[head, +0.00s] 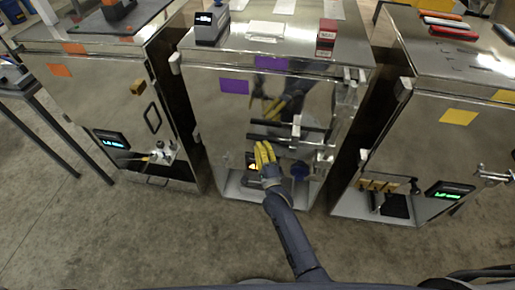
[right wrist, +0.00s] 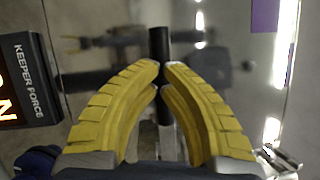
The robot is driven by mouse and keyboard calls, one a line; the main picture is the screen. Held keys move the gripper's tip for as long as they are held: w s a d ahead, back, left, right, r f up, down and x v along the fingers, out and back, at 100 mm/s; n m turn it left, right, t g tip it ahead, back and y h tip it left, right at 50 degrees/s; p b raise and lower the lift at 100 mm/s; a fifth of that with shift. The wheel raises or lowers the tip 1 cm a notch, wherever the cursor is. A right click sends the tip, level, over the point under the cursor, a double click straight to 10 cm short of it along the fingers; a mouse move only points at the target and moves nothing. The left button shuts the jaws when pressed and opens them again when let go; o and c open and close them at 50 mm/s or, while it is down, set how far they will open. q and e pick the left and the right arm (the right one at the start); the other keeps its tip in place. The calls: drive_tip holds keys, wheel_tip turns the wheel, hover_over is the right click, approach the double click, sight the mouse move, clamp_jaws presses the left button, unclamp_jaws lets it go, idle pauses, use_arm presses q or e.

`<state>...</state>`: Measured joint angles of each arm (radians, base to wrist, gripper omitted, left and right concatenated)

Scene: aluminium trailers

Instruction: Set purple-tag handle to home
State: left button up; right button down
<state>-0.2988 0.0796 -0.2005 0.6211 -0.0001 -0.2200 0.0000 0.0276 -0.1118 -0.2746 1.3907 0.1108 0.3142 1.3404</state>
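The middle aluminium trailer carries purple tags (head: 234,86) on its front. Its handle shows as a black bar (head: 286,147) low on the door, with dark bar shapes and reflections around it. My right gripper (head: 264,147) is at the left part of this bar. In the right wrist view the black handle (right wrist: 160,45) runs between the yellow fingertips (right wrist: 161,68), which are close in on both sides of it; the contact itself is partly hidden. My left gripper is not in view.
A display marked KEEPER FORCE (right wrist: 26,80) is beside the handle; its digits are cut off. Similar trailers with orange tags (head: 60,70) and yellow tags (head: 458,117) stand on either side. The floor in front is clear.

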drive_tip(key=v, duration=1.2)
drive_tip(key=s+d+f+n+g, duration=0.1)
drive_tip(key=s+f+n+g, duration=0.3)
drive_tip(key=f, duration=0.6)
drive_tip(key=s+d+f+n+g, duration=0.15)
drive_tip(key=s+f+n, duration=0.35)
drive_tip(key=f, duration=0.5)
drive_tip(key=s+d+f+n+g, duration=0.1)
drive_tip(key=s+f+n+g, duration=0.4)
drive_tip(key=f, duration=0.6)
drive_tip(key=s+d+f+n+g+h, duration=0.1)
drive_tip(key=s+d+f, duration=0.4)
drive_tip(key=s, duration=0.6)
drive_tip(key=s+d+f+n+g+h, duration=0.1)
drive_tip(key=s+d+f+n+g, duration=0.2)
drive_tip(key=s+d+f, duration=0.3)
drive_tip(key=s+d+f+n+g+h, duration=0.2)
drive_tip(key=s+d+f, duration=0.3)
drive_tip(key=s, duration=1.1)
wheel_tip(320, 180, down, 3)
drive_tip(key=shift+d+r+n+g, duration=0.15)
drive_tip(key=shift+d+n+g, duration=0.15)
drive_tip(key=shift+n+g, duration=0.3)
